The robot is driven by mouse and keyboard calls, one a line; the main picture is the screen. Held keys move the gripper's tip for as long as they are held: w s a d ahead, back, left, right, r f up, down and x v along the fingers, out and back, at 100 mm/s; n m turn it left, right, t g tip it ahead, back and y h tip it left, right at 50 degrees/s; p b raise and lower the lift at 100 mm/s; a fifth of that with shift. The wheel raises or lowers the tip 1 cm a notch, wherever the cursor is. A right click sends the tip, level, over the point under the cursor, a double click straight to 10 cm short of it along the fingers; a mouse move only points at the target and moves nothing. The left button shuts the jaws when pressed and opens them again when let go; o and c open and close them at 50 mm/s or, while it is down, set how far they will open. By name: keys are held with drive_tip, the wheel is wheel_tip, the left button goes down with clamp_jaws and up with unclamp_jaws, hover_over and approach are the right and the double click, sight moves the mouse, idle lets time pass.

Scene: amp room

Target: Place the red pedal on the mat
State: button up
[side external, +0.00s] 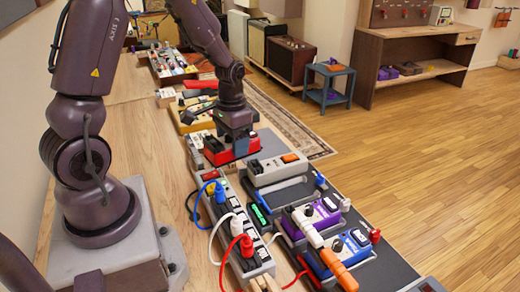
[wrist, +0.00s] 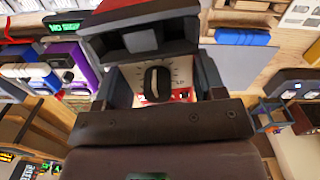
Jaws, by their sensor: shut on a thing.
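My gripper (side external: 238,138) is shut on the red pedal (side external: 224,157), a low red box with dark parts on top. The pedal is just behind the grey pedal and near the far end of the power strip; whether it touches anything below cannot be told. In the wrist view, my gripper (wrist: 155,85) frames a pale dial face with a black knob, and a strip of red (wrist: 135,10) shows at the top edge. The dark grey mat (side external: 385,268) lies along the right side of the bench, with pedals on it.
On the mat side are a grey pedal with an orange block (side external: 277,168), a purple pedal (side external: 308,215) and a blue pedal (side external: 345,248). A power strip (side external: 235,230) with blue, white, yellow and red plugs runs alongside. A yellow pedal (side external: 195,115) stands behind my gripper.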

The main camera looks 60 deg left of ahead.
drive_tip(key=w+a+m, duration=0.1)
drive_tip(key=w+a, duration=0.2)
drive_tip(key=a, duration=0.2)
drive_tip(key=m, duration=0.1)
hover_over(266, 155)
drive_tip(key=f, duration=0.5)
drive_tip(key=s+f, duration=0.1)
drive_tip(key=f, duration=0.2)
drive_tip(key=shift+d+f, duration=0.2)
drive_tip(key=shift+w+a+f, duration=0.2)
drive_tip(key=shift+w+f, duration=0.15)
drive_tip(key=shift+f, duration=0.05)
drive_tip(key=shift+w+f, duration=0.1)
drive_tip(key=shift+f, duration=1.55)
drive_tip(key=shift+f, duration=0.15)
drive_tip(key=o, duration=1.2)
